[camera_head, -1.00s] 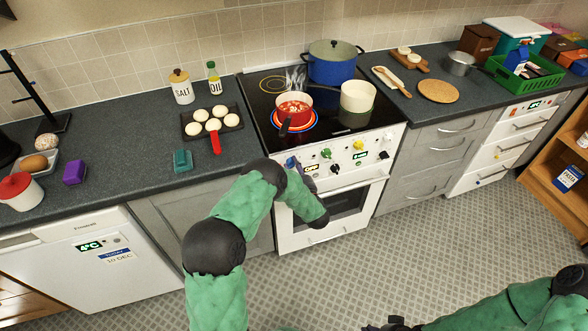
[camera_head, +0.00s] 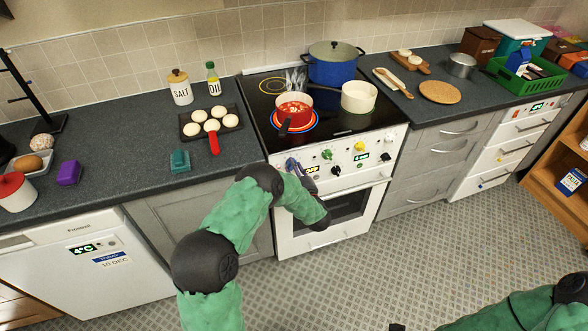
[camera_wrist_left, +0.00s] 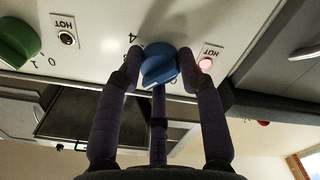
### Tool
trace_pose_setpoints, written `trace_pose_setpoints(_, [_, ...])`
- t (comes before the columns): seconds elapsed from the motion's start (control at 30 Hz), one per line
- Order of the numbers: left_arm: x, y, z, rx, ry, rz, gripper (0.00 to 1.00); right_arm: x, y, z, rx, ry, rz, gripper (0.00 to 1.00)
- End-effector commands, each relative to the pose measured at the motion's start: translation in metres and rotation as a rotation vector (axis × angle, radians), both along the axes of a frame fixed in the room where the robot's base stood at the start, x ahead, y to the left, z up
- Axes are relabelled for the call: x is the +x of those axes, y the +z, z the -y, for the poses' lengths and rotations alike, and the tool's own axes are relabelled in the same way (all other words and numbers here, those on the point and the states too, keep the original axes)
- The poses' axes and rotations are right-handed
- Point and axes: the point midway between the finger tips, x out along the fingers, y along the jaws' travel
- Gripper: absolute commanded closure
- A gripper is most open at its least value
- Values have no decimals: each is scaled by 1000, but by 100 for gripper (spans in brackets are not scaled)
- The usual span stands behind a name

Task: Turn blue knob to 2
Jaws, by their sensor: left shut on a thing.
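The blue knob (camera_wrist_left: 158,66) is on the white stove front, between the fingertips of my left gripper (camera_wrist_left: 162,58) in the left wrist view. The fingers are shut on its sides. A "4" shows beside the knob; other marks around it are partly covered and its pointer is hard to read. In the head view my left gripper (camera_head: 293,168) is at the left end of the stove's control panel (camera_head: 345,160), and the knob is mostly hidden there. Of my right gripper (camera_head: 397,327) only a dark sliver shows at the bottom edge.
A green knob (camera_wrist_left: 17,42) is beside the blue one; a pink light (camera_wrist_left: 207,64) glows under a "HOT" label. On the hob stand a red pot (camera_head: 295,106) on a glowing ring, a cream pot (camera_head: 359,97) and a blue pot (camera_head: 333,64). The floor in front is clear.

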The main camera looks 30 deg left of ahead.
Motion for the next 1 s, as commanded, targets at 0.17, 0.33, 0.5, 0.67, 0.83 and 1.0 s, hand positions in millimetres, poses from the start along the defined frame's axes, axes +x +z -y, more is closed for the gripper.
trace_pose_setpoints(0.17, [-2, -7, 3, -6, -7, -14, 95, 0, 0, 0, 0, 0, 0, 39])
trace_pose_setpoints(0.33, [-2, -7, 3, -6, -7, -14, 43, 0, 0, 0, 0, 0, 0, 39])
trace_pose_setpoints(0.5, [-1, -4, 2, -3, -4, -9, 39, 0, 0, 0, 0, 0, 0, 39])
trace_pose_setpoints(0.67, [-1, -2, 2, -1, -3, -6, 39, 0, 0, 0, 0, 0, 0, 39])
trace_pose_setpoints(0.83, [-7, -3, 10, -2, -6, -7, 39, 0, 0, 0, 0, 0, 0, 39])
trace_pose_setpoints(1.0, [-25, -2, 33, -2, -8, -8, 39, 0, 0, 0, 0, 0, 0, 39])
